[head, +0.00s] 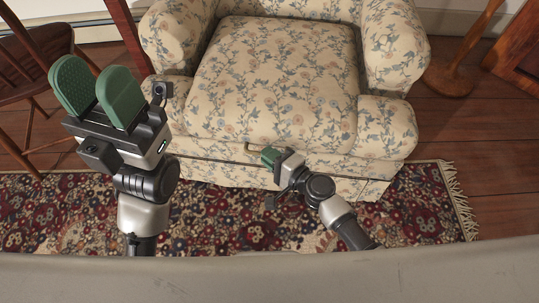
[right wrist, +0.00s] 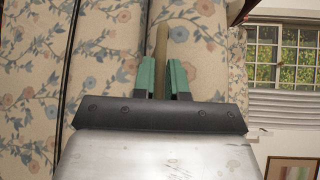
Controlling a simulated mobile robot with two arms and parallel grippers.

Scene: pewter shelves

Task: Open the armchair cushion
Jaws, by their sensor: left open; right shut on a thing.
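The armchair cushion (head: 275,75) is cream with a blue and peach floral print and lies flat in the armchair (head: 390,45). A thin brass-coloured handle (head: 252,149) shows at the front edge just below it. My right gripper (head: 269,156) is at this handle, its green fingers shut on it. In the right wrist view the handle (right wrist: 161,48) is a tan bar running between the green fingers (right wrist: 161,80). My left gripper (head: 98,85) is open and empty, raised to the left of the armchair.
A dark wooden chair (head: 30,60) stands at the left, close to my left gripper. A patterned red rug (head: 230,215) lies in front of the armchair. A wooden stand (head: 450,80) is at the right. Bare wooden floor shows at right. A window (right wrist: 285,55) shows in the right wrist view.

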